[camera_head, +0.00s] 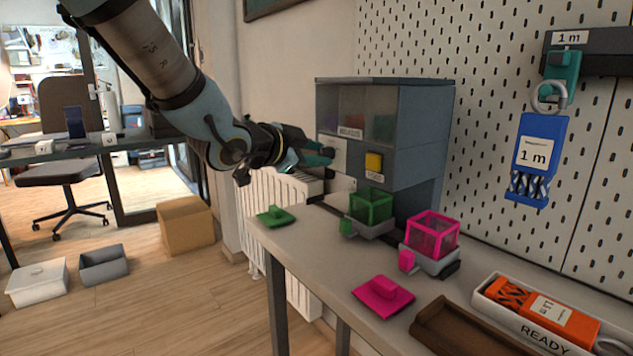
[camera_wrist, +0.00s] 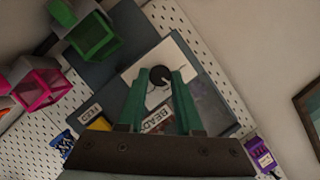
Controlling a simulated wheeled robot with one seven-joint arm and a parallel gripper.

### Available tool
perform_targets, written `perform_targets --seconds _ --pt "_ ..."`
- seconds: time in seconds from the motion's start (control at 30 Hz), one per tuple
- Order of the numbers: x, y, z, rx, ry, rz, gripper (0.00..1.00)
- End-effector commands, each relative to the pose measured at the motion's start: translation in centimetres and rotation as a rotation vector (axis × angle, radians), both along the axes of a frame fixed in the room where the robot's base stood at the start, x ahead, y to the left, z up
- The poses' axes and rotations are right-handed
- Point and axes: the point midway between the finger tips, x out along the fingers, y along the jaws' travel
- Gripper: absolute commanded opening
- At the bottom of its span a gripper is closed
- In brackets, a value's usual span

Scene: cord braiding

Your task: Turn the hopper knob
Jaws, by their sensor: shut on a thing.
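The hopper (camera_head: 418,125) is a blue-grey cabinet with a clear front window showing coloured contents, a label reading BEADS and a yellow FEED button (camera_head: 373,162). Its dark round knob (camera_wrist: 160,74) sits on a white plate (camera_wrist: 186,62) on the hopper's face. My gripper (camera_head: 325,156) reaches in from the left at the hopper's front. In the wrist view its two green fingers lie on either side of the knob and are shut on it. The knob is mostly hidden by the fingers in the head view.
Below the hopper, a green open bin (camera_head: 371,208) and a pink open bin (camera_head: 433,235) stand on the bench (camera_head: 325,250). A green lid (camera_head: 275,215) and a pink lid (camera_head: 384,296) lie nearer the front. A READY tray (camera_head: 540,333) is at right.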

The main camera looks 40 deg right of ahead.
Motion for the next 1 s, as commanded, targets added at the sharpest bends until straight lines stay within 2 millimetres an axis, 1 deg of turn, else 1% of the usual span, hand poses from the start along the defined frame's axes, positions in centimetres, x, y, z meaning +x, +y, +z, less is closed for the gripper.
perform_targets --seconds 0.03,0.2,0.4,0.63,1.0 --pt "-0.07 0.00 -0.92 -0.005 -0.032 0.000 0.00" --pt "-0.16 -0.02 -0.74 -0.010 -0.123 -0.001 0.00" --pt "-0.16 0.01 -0.57 -0.012 -0.194 0.000 0.00" --pt "-0.15 0.00 -0.33 -0.013 -0.232 -0.001 0.00" --pt "-0.15 0.01 -0.20 -0.012 -0.238 0.000 0.00"
